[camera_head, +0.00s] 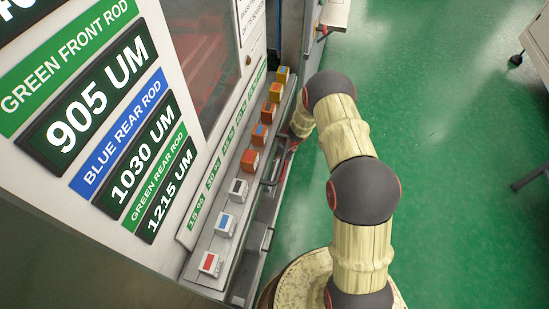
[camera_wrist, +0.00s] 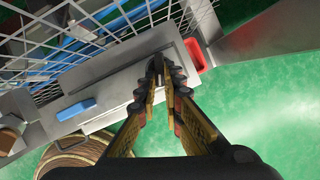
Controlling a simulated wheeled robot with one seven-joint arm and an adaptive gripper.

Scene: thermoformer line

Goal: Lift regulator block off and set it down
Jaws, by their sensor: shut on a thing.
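My gripper (camera_wrist: 159,78) shows in the wrist view, its two yellow and dark fingers drawn close together at the tips. It is shut on a small grey thing (camera_wrist: 160,82), which I take to be the regulator block. The fingers hide most of that thing, and I cannot tell whether it touches the grey metal surface (camera_wrist: 118,90) behind it. In the head view my arm bends down beside the machine's ledge, and the fingertips and held thing are not clear there.
Several small coloured blocks, such as a red-faced white one (camera_head: 209,263), stand along the machine's ledge (camera_head: 222,275). The wrist view shows a wire mesh (camera_wrist: 60,45), a blue handle (camera_wrist: 76,109) and a red bin (camera_wrist: 195,56).

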